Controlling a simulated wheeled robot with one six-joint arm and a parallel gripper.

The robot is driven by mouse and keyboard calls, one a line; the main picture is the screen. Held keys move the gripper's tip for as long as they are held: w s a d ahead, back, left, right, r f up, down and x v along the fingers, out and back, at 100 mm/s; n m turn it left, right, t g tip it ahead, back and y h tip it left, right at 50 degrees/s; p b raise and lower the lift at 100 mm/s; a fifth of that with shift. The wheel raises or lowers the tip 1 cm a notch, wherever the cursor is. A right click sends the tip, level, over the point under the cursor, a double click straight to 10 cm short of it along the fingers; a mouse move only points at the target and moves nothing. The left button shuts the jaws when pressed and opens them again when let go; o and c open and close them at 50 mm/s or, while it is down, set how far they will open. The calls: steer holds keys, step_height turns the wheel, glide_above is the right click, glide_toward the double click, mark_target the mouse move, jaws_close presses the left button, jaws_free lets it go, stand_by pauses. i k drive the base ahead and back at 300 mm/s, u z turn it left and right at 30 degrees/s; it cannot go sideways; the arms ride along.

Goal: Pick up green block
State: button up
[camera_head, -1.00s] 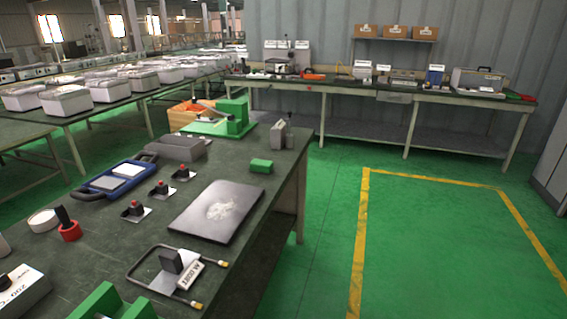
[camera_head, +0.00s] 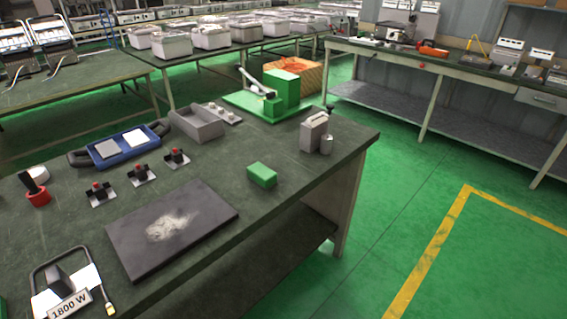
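The green block (camera_head: 262,175) is a small box lying on the dark workbench (camera_head: 230,239), near the bench's right edge. It lies to the right of the dark plate with a pale powdery patch (camera_head: 172,227) and apart from it. Nothing covers the block. My gripper does not show in this view.
A green press-like fixture (camera_head: 283,92) and a grey metal block (camera_head: 314,131) stand behind the green block. Green floor is clear to the right.

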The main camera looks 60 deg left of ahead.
mark_target(260, 175)
steer(key=u, duration=0.45)
steer(key=i, duration=0.95)
steer(key=u, duration=1.35)
steer(key=i, duration=0.65)
steer(key=u, duration=0.5)
